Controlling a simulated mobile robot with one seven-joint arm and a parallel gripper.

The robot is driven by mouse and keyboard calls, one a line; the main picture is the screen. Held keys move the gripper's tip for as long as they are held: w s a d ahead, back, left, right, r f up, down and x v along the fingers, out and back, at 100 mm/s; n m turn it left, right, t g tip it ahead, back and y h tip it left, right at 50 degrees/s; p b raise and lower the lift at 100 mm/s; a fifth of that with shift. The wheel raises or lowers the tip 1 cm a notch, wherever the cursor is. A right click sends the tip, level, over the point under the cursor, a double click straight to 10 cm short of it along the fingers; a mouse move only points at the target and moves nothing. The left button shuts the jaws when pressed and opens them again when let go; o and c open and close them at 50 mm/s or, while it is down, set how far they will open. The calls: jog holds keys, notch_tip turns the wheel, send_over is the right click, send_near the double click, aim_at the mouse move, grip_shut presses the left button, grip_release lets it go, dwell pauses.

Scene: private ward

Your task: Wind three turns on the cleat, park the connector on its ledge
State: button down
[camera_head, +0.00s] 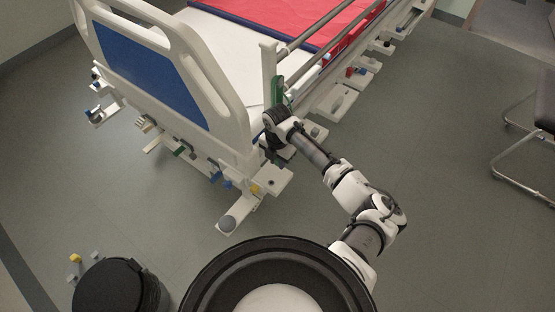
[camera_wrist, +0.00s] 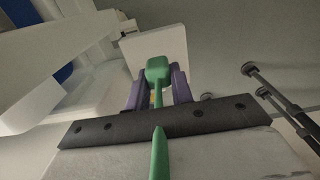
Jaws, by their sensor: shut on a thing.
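In the wrist view, my gripper (camera_wrist: 160,84) has its purple fingers on either side of a green connector (camera_wrist: 158,70) and is shut on it. A green hose (camera_wrist: 159,155) runs from the connector toward the bottom of the picture. A white panel (camera_wrist: 150,45) stands just behind the connector; I cannot tell whether they touch. In the head view, my gripper (camera_head: 276,112) is at the bed's near corner, with its fingers largely hidden by my wrist. A green piece (camera_head: 277,88) shows just above it, in front of a white upright plate (camera_head: 268,68). I cannot make out the cleat, its turns or the ledge for certain.
The bed's white and blue end board (camera_head: 150,70) stands left of my arm. Side rails (camera_head: 325,35) and several small white brackets (camera_head: 338,101) line the bed's right side. A black bin (camera_head: 115,287) stands at lower left, a chair (camera_head: 530,130) at right. The floor right of my arm is clear.

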jog(key=shift+f+b, duration=0.8)
jog(key=shift+f, duration=0.65)
jog(key=shift+f, duration=0.35)
jog(key=c, duration=1.1)
grip_release()
jog(key=shift+c, duration=0.2)
notch_tip(320, 180, up, 14)
jog(key=shift+f+b, duration=0.1)
jog(key=shift+b, duration=0.5)
jog(key=shift+s, duration=0.1)
